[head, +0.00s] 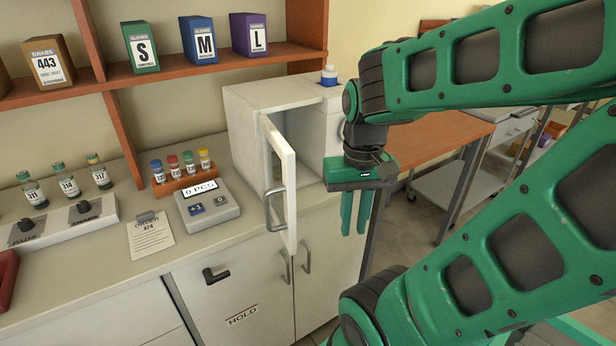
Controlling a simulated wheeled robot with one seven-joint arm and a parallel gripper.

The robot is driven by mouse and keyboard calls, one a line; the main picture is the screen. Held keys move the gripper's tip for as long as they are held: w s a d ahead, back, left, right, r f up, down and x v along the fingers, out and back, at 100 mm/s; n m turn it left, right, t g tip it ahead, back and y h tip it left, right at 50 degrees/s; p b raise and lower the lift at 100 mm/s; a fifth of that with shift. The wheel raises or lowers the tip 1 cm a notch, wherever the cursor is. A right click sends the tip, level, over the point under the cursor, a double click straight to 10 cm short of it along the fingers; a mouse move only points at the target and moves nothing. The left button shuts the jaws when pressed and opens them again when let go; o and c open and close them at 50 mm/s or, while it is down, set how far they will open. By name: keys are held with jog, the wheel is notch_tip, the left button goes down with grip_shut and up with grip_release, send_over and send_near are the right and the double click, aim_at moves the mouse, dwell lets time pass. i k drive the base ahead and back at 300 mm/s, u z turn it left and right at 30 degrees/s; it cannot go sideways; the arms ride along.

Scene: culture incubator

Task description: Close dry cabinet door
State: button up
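The dry cabinet (262,108) is a white box on the counter, below the shelf. Its door (291,195) stands open, swung out toward the counter's front edge, with a grey bar handle (270,212) on its left face.
A counting device (207,205), a rack of colour-capped vials (187,181) and a paper note (150,236) lie left of the cabinet. Lower cupboards with handles are below the counter. Floor shows on the right.

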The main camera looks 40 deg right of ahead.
aim_at(271, 136)
jog(key=u, duration=0.3)
jog(key=k, duration=1.65)
jog(key=z, duration=0.5)
jog(key=i, duration=1)
